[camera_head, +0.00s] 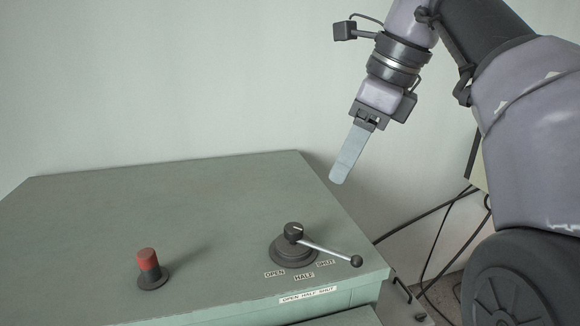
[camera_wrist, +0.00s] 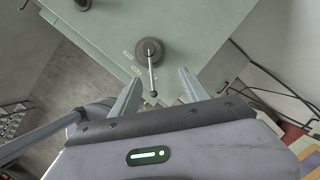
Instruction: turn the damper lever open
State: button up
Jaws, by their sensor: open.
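The damper lever (camera_head: 325,250) is a thin metal rod with a dark ball knob, on a dark round hub on the green cabinet top. It points to the right and front, by the SHUT label (camera_head: 325,263). The HALF label (camera_head: 304,276) and OPEN label (camera_head: 275,273) lie further left around the hub. My gripper (camera_head: 338,181) hangs above and behind the lever, apart from it. In the wrist view my gripper (camera_wrist: 161,76) has its two fingers spread and empty. The lever (camera_wrist: 151,75) shows between them, with its knob below the fingertips in the picture.
A red-topped post (camera_head: 148,262) stands on the green cabinet (camera_head: 90,220) left of the lever. A small plate reading OPEN HALF SHUT (camera_head: 308,294) is on the front edge. Black cables (camera_head: 425,215) hang right of the cabinet. The top between post and lever is clear.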

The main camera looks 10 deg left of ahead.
jog(key=a+r+m, duration=0.1)
jog(key=a+r, duration=0.1)
jog(key=a, duration=0.2)
jog(key=b, duration=0.4)
send_near(294, 227)
jog(key=shift+y, duration=0.3)
jog(key=x, duration=0.5)
jog(key=shift+w+a+f, duration=0.1)
jog(key=shift+f, duration=0.1)
notch_tip(294, 227, down, 3)
jog(key=shift+r, duration=0.15)
jog(key=shift+w+a, duration=0.15)
jog(key=shift+a, duration=0.3)
jog(key=shift+d, duration=0.2)
jog(key=c, duration=0.6)
grip_shut()
